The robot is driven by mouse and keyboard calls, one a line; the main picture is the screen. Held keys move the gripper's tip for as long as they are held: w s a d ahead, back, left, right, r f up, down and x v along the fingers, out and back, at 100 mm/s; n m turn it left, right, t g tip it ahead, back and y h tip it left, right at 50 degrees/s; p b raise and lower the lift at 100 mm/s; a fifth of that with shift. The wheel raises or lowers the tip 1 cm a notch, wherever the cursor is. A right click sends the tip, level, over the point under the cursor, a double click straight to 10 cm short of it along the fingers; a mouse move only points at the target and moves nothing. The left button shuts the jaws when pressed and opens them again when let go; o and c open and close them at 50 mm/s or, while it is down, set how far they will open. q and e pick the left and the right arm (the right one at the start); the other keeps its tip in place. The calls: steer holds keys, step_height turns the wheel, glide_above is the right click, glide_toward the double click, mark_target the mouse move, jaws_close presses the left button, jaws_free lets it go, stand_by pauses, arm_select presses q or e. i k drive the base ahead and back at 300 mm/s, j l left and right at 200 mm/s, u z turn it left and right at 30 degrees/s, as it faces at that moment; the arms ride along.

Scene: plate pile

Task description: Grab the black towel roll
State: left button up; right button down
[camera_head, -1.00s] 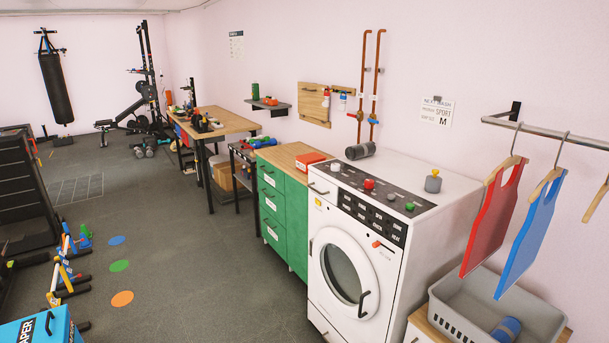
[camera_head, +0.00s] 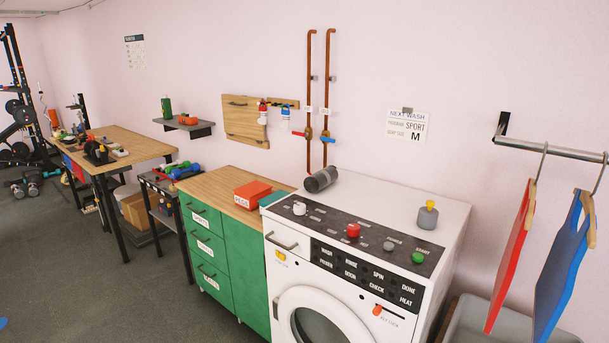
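A dark grey-black towel roll (camera_head: 321,179) lies on its side on top of the white washing machine (camera_head: 440,210), at the back left corner near the wall. Neither of my grippers is in the head view.
On the machine stand knobs and a grey weight-like object with a yellow top (camera_head: 428,214). A green drawer cabinet (camera_head: 238,262) with a red box (camera_head: 253,195) adjoins it on the left. Red and blue boards (camera_head: 565,265) hang at right.

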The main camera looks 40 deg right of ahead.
mark_target(321, 179)
steer(key=i+z, duration=0.4)
steer(key=i+j+z, duration=0.2)
steer(key=z, duration=0.15)
steer(key=i+j+z, duration=0.25)
steer(key=z, duration=0.15)
steer(key=i+j+z, duration=0.2)
steer(key=z, duration=0.2)
steer(key=i+j+z, duration=0.15)
steer(key=j+z, duration=0.3)
steer(key=i+j+z, duration=0.1)
steer(key=z, duration=0.3)
steer(key=j+z, duration=0.85)
